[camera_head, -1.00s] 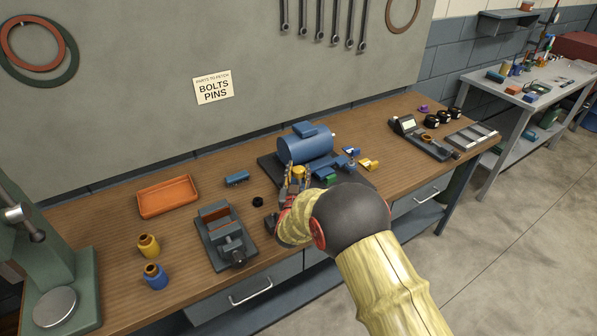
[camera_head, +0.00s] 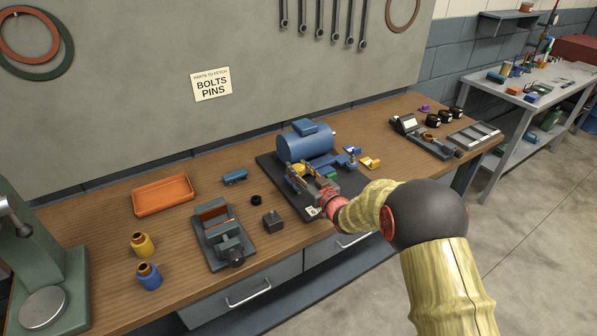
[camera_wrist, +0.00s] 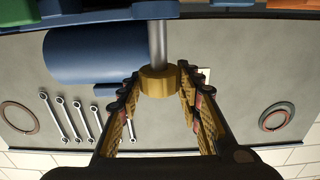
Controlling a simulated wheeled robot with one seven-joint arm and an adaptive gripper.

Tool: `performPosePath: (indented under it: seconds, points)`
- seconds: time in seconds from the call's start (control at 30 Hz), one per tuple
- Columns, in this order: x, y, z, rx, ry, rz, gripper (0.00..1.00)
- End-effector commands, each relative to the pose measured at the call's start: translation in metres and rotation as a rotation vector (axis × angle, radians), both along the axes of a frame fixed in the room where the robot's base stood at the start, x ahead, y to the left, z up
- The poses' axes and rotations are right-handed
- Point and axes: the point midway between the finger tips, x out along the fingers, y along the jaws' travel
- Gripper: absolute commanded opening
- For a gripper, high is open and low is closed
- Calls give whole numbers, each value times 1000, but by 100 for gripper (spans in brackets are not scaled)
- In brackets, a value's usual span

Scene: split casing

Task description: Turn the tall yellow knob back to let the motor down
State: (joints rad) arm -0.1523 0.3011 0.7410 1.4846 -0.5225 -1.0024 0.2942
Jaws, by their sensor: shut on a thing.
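The blue motor (camera_head: 303,146) lies on a dark base plate (camera_head: 302,205) on the workbench. The tall yellow knob (camera_wrist: 158,82) is a round yellow head on a grey shaft in the wrist view. My gripper (camera_wrist: 158,90) has its fingers on both sides of it and is shut on it. In the head view my gripper (camera_head: 297,177) reaches in from the right, in front of the motor, and mostly hides the knob. The motor also shows behind the knob in the wrist view (camera_wrist: 85,60).
Smaller yellow parts (camera_head: 370,163) and a green part sit right of my gripper. A grey block (camera_head: 272,222), a vise (camera_head: 222,238) and an orange tray (camera_head: 163,194) stand to the left. A grey device (camera_head: 420,135) is at the right.

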Motion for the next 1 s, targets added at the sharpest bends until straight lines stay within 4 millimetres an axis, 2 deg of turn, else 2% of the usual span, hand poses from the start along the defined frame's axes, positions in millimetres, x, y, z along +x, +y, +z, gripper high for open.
performPosePath:
  seconds: [0.03, 0.1, 0.7, 0.83, 1.0]
  points:
    - [4, -3, 7, 4, -9, 35, 10]
    - [4, -3, 8, 7, -8, 95, 10]
    - [6, -3, 10, 35, 6, 647, 9]
    - [6, -2, 10, 39, 9, 720, 9]
    - [6, -2, 11, 41, 9, 732, 9]
